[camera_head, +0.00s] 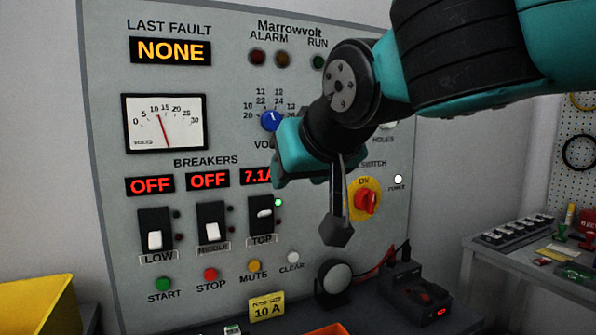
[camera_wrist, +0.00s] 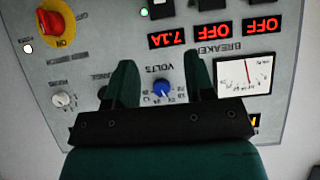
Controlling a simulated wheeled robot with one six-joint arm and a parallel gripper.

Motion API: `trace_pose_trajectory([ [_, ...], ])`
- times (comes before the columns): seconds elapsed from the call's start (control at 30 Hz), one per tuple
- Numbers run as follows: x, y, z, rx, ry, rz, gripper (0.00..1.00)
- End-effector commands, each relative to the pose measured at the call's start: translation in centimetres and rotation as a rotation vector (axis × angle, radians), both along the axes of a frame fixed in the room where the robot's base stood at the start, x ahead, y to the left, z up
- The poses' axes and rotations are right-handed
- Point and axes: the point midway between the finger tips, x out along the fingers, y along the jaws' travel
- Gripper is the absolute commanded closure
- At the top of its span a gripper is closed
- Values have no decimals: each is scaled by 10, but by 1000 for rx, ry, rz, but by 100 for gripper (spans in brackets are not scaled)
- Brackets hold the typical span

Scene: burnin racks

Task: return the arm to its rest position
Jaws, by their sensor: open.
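My gripper (camera_head: 284,152) is in front of the grey control panel (camera_head: 110,100), beside the blue volts knob (camera_head: 270,121). In the wrist view, which shows the panel upside down, my gripper (camera_wrist: 163,78) has its two green fingers spread wide. The blue knob (camera_wrist: 162,89) shows between them, with clear gaps on both sides. Nothing is held. How far the fingertips stand from the panel is hard to tell. My arm reaches in from the upper right and hides part of the panel's right side.
The red main switch (camera_head: 367,201) sits on a yellow plate. Breaker levers (camera_head: 211,231) and coloured buttons (camera_head: 211,274) lie lower on the panel. A yellow bin (camera_head: 40,305) stands at lower left, a black device (camera_head: 415,293) below the panel, and a bench (camera_head: 520,262) at right.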

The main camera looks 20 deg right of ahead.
Motion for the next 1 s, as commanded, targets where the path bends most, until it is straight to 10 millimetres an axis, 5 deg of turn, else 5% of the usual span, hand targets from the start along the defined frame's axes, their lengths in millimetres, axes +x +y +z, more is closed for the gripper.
trace_pose_trajectory([
  [0.23,-1,-1,-4,-7,18,11,51],
  [0.37,-16,-3,-30,-46,153,97,51],
  [0.6,-106,-7,-103,-71,585,407,51],
  [0.73,-154,-5,-117,-36,738,547,51],
  [1.0,-182,-1,-124,-10,813,637,51],
])
